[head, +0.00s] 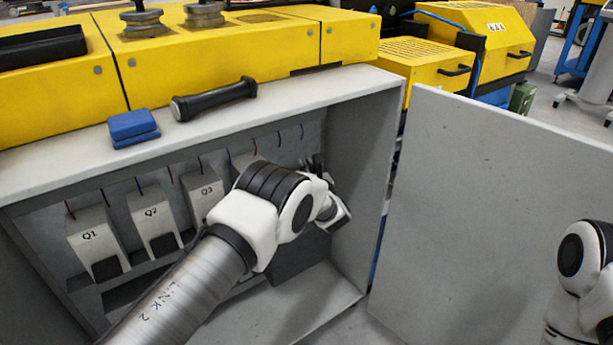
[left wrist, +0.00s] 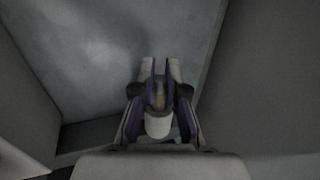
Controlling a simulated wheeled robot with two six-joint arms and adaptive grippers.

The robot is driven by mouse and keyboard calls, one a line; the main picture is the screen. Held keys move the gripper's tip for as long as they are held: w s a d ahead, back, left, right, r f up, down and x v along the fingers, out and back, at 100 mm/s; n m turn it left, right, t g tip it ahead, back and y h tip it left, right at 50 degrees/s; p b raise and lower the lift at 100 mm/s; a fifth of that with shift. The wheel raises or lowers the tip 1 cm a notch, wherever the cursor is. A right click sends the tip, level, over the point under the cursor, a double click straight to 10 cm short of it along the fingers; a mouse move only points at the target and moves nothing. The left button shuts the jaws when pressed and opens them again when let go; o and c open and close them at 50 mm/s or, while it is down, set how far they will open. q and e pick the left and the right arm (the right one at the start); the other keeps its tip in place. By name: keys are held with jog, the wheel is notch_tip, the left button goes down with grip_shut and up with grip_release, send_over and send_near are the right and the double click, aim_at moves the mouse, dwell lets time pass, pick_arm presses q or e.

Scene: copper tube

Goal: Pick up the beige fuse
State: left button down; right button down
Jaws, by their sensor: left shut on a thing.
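My left arm reaches into the open grey cabinet in the head view. Its gripper (head: 314,165) is near the cabinet's back wall at the right, partly hidden by the wrist. In the left wrist view the left gripper (left wrist: 160,75) is shut on a small beige fuse (left wrist: 158,124), a pale rounded piece held between the dark fingers. The fuse cannot be made out in the head view. My right arm shows at the right edge, but its gripper is out of view.
Grey boxes marked Q1 (head: 88,238), Q2 (head: 152,213) and Q3 (head: 205,192) line the cabinet. Its open door (head: 490,210) stands at the right. A blue block (head: 133,127) and a black handled tool (head: 215,99) lie on the cabinet's top ledge (head: 60,168).

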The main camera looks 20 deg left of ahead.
aim_at(307, 165)
pick_arm(q)
notch_tip(307, 165, up, 10)
jog(key=shift+r, duration=0.1)
dwell(0.4)
dwell(0.4)
